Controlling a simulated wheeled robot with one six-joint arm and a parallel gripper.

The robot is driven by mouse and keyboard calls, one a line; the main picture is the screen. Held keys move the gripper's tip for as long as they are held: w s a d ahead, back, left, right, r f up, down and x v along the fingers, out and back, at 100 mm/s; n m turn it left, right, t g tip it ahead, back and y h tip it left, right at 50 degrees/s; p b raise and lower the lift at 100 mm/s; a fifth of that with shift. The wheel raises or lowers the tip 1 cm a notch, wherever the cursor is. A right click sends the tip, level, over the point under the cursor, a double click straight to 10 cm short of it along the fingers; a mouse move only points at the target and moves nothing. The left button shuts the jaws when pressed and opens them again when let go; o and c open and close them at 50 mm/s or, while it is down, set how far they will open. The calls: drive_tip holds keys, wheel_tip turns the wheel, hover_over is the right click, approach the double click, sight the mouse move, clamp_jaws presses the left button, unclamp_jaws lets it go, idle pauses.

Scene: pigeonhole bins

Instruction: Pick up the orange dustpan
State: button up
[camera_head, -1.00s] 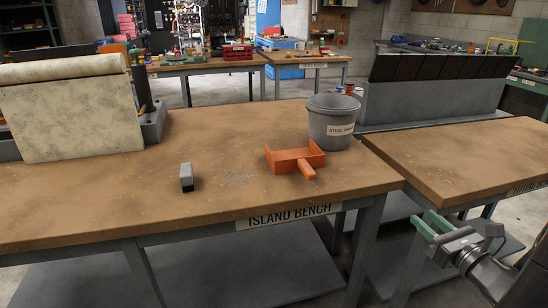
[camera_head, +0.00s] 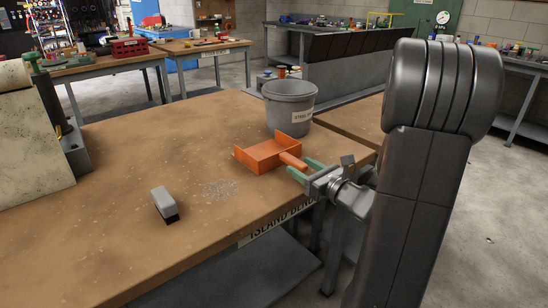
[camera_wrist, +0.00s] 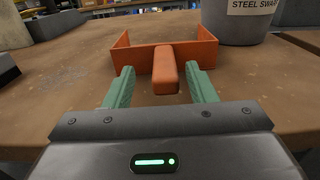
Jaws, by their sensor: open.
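The orange dustpan (camera_head: 266,154) lies on the wooden island bench in front of a grey bucket, its handle pointing toward my gripper. In the wrist view the dustpan (camera_wrist: 142,55) is straight ahead, with its handle (camera_wrist: 166,72) between the two green fingers. My gripper (camera_head: 305,172) is open at the bench's front right edge, with its fingertips at the handle's end. In the wrist view the gripper (camera_wrist: 160,87) has a finger on each side of the handle, with a gap on both sides. The handle is not gripped.
The grey bucket (camera_head: 289,106), labelled for steel swarf, stands right behind the dustpan. A grey brush-like block (camera_head: 164,203) lies on the bench (camera_head: 130,150) at the left, beside a patch of pale shavings (camera_head: 221,190). A pale roll-topped stand (camera_head: 30,150) is at the far left.

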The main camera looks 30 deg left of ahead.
sight(292, 158)
drive_tip(key=x, duration=0.5)
drive_tip(key=shift+w, duration=0.35)
drive_tip(key=shift+r, duration=0.1)
clamp_jaws()
